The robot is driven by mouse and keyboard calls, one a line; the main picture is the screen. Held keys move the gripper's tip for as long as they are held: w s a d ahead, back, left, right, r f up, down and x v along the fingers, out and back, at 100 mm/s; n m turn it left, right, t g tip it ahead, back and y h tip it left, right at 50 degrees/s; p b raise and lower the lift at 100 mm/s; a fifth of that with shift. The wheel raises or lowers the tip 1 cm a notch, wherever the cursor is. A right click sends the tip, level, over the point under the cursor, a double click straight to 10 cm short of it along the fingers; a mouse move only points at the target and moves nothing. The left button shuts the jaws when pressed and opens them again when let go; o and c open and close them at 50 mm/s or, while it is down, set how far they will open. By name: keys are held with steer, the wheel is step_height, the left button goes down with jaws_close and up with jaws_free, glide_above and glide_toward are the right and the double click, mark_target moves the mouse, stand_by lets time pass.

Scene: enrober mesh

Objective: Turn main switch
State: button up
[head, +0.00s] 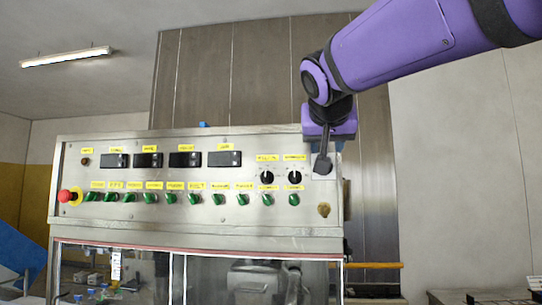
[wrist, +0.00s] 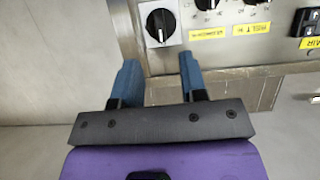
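The main switch (wrist: 160,24) is a black rotary knob with a white mark on a pale plate. It sits at the top of the wrist view, in the upper right part of the steel control panel (head: 250,215). In the head view its area is partly covered by my gripper (head: 325,143), which hangs in front of the panel's top right. In the wrist view my gripper (wrist: 159,62) has two blue fingers spread apart with nothing between them. The knob lies beyond the fingertips, roughly in line with the gap, and appears apart from them.
Two smaller black knobs (head: 267,177) (head: 295,177) are left of the switch, with yellow labels above. A row of green switches (head: 171,198) and a red emergency stop (head: 65,196) are on the panel. A glazed machine front (head: 215,280) is below.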

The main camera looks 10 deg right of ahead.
steer(key=v, duration=0.2)
steer(key=shift+s, duration=0.25)
stand_by(0.4)
steer(key=s+d+f+n+g+y, duration=0.1)
steer(key=s+d+f+g, duration=0.1)
steer(key=s+f, duration=0.4)
steer(key=s+d+f+n+g+y, duration=0.1)
steer(key=s+d+f+g, duration=0.2)
steer(key=s+f, duration=0.4)
steer(key=s+d+f+n+g+y, duration=0.1)
steer(key=s+d+f, duration=0.4)
steer(key=f, duration=1.5)
steer(key=shift+s+g+y, duration=0.6)
steer(key=shift+s+g, duration=0.2)
